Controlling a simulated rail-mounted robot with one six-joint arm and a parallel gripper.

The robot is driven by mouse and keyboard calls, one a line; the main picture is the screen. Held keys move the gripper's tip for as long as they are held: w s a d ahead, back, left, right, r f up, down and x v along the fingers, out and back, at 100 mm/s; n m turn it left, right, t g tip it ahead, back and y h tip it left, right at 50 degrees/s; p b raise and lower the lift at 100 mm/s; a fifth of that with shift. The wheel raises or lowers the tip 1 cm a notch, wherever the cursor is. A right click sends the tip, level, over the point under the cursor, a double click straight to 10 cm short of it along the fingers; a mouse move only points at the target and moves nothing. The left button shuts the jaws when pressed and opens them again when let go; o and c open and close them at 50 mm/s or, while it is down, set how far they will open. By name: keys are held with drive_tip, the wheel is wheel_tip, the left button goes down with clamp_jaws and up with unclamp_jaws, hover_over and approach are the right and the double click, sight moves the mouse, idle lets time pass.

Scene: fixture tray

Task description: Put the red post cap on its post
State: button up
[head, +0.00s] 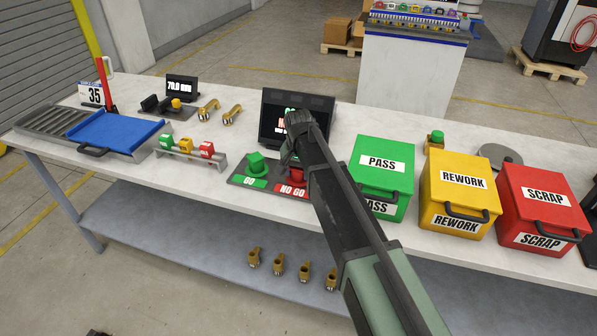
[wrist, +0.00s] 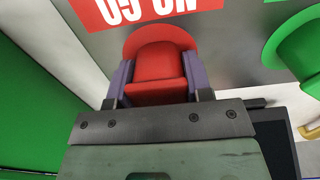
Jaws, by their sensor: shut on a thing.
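In the wrist view, the red post cap (wrist: 157,62) sits between the two purple fingers of my gripper (wrist: 158,80), which is shut on it. A rounded red edge shows beyond the fingers, close to the grey plate with the red NO GO label (wrist: 150,8). In the head view, my gripper (head: 291,160) is low over the NO GO side of the grey gauge plate (head: 270,192), and red (head: 297,174) shows beneath it. The arm hides part of that side. I cannot tell whether the cap is fully seated. A green cap (head: 256,161) stands at the GO label.
A dark display (head: 318,103) stands behind the plate. The green PASS box (head: 392,160) is close on the right, then yellow REWORK (head: 455,170) and red SCRAP (head: 535,180). A small rack (head: 190,153) with coloured blocks is left. Brass fittings (head: 208,109) lie behind it.

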drive_tip(key=o, duration=1.4)
drive_tip(key=shift+o, duration=0.2)
wheel_tip(320, 180, up, 7)
drive_tip(key=p, duration=0.7)
